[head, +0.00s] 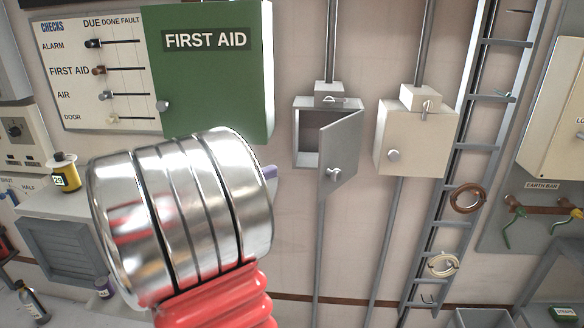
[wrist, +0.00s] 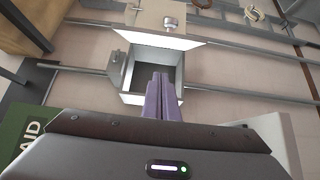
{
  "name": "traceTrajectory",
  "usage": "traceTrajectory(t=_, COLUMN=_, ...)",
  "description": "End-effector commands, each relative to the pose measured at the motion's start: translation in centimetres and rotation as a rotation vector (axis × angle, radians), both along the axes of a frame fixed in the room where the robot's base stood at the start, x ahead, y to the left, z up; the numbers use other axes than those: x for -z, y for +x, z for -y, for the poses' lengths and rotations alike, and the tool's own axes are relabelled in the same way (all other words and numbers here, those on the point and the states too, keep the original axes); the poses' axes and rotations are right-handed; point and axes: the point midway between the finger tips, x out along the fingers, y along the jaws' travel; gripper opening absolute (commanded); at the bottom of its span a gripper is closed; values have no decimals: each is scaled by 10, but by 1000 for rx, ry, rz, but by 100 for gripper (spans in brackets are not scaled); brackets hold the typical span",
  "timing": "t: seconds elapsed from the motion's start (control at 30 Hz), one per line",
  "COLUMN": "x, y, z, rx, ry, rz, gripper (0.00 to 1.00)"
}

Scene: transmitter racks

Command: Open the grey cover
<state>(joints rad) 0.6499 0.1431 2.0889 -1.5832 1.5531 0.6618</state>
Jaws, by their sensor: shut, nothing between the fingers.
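The grey cover (head: 343,146) is the door of a small grey box (head: 298,160) on the wall. It stands ajar, hinged on its right side, with its free left edge swung out and a round knob (head: 334,174) near the bottom. The box's inside shows to its left. In the wrist view the box (wrist: 128,72) is open, with the cover (wrist: 165,38) seen very slanted above it. My gripper (wrist: 160,78) has its purple fingers together and empty, overlapping the box opening; contact or depth cannot be told. In the head view my arm mostly hides the gripper.
A beige box (head: 418,135) with its door shut stands close right of the grey box. The green first aid cabinet (head: 215,85) is to the left. Conduits (head: 330,45) run above and below the boxes. A ladder-like cable rack (head: 478,148) stands farther right.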

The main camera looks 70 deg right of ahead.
Motion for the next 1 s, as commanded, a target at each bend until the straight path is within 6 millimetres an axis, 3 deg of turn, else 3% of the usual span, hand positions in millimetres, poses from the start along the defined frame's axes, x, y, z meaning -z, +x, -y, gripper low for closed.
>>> traceTrajectory(t=0.47, x=0, y=-3, z=5, rx=0, ry=-2, rz=-1, gripper=0)
traceTrajectory(t=1.0, x=0, y=-42, z=58, rx=1, ry=0, rz=-1, gripper=0)
